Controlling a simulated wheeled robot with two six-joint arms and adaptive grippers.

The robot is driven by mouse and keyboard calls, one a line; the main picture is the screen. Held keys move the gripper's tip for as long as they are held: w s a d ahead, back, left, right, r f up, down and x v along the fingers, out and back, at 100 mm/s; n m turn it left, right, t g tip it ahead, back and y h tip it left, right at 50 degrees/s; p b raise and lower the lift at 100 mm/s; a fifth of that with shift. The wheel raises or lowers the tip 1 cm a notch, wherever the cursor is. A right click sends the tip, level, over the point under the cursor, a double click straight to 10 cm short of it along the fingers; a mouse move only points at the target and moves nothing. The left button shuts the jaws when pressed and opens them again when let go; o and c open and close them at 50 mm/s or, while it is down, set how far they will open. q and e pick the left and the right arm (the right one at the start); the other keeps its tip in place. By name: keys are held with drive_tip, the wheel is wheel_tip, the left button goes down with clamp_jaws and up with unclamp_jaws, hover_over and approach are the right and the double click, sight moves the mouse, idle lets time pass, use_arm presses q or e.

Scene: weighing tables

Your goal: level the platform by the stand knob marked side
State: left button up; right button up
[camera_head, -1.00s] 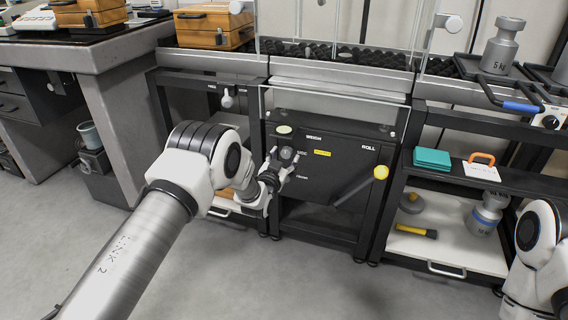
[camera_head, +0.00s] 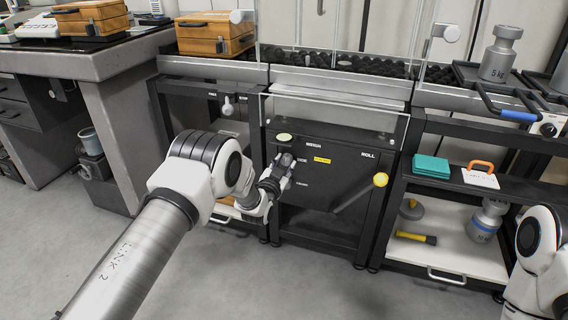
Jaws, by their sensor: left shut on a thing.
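A black stand front (camera_head: 335,185) carries the words WEIGH and ROLL, a yellow label and small white labels too small to read surely. My left gripper (camera_head: 284,164) is at its left side, shut on a dark knob (camera_head: 287,158) that its fingers mostly hide. A small label stands just right of the knob. A lever with a yellow round end (camera_head: 380,180) slants across the right of the front. A grey slab (camera_head: 335,88) lies above, behind a clear panel; its tilt cannot be told. My right arm shows at the lower right, its gripper out of view.
A pale green disc (camera_head: 284,137) sits just above the knob. A wooden case (camera_head: 215,33) stands at upper left. The floor in front is clear.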

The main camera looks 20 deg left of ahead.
use_arm(q)
drive_tip(key=m+p, duration=0.1)
drive_tip(key=m, duration=0.2)
drive_tip(key=shift+m+p, duration=0.55)
drive_tip(key=shift+m, duration=1.15)
drive_tip(key=o, duration=1.1)
drive_tip(key=shift+o, duration=0.2)
drive_tip(key=s, duration=1.2)
drive_tip(key=shift+a, duration=0.2)
